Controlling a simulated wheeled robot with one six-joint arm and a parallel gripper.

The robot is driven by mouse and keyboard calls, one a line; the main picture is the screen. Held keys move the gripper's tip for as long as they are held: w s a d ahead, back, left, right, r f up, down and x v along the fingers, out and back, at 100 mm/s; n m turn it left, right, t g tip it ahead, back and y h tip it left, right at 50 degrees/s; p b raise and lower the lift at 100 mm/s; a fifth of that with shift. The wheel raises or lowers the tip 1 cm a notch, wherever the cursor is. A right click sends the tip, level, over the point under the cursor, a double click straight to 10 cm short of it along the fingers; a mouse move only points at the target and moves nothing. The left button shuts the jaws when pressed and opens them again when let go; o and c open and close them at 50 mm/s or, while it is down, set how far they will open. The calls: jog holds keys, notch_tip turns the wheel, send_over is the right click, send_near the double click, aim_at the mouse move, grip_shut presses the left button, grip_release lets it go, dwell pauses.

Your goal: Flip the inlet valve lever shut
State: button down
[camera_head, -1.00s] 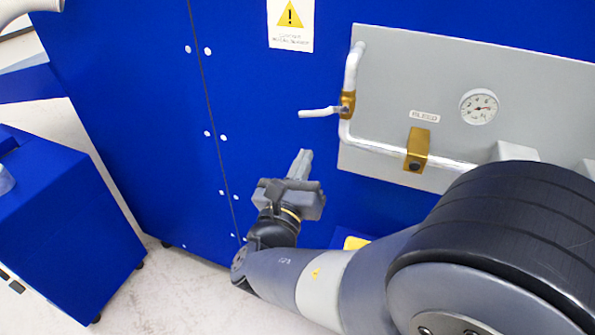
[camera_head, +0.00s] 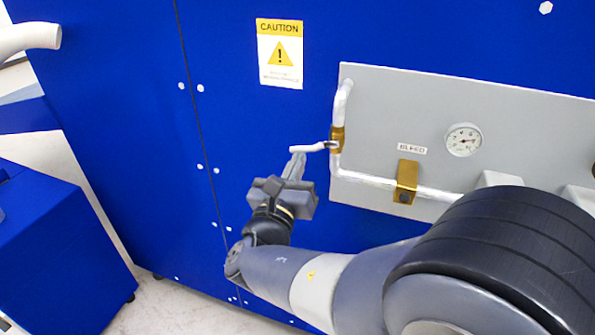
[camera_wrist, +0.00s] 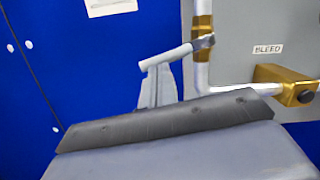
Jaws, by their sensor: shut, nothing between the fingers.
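The valve lever (camera_head: 312,147) is a white handle that sticks out to the left, roughly level, from a brass valve body (camera_head: 337,139) on a white vertical pipe. My gripper (camera_head: 296,160) is shut and empty, with its fingertips just under the lever's free left end. In the wrist view the lever (camera_wrist: 168,56) crosses just above the tips of my gripper (camera_wrist: 158,80), and the brass valve body (camera_wrist: 202,45) stands to the right. Whether the fingertips touch the lever I cannot tell.
A grey panel (camera_head: 500,110) carries the pipe, a round gauge (camera_head: 464,140), a "BLEED" label (camera_head: 412,148) and a brass block (camera_head: 407,181) at the lower right. A caution sign (camera_head: 280,53) is on the blue wall at the upper left. The blue wall left of the lever is clear.

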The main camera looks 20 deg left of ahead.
jog(key=shift+a+r+m+h, duration=0.2)
jog(key=shift+r+m+h, duration=0.1)
jog(key=shift+m, duration=0.5)
jog(key=shift+r+m+b, duration=0.15)
jog(key=shift+m+b, duration=0.25)
jog(key=shift+b, duration=0.15)
dwell(0.3)
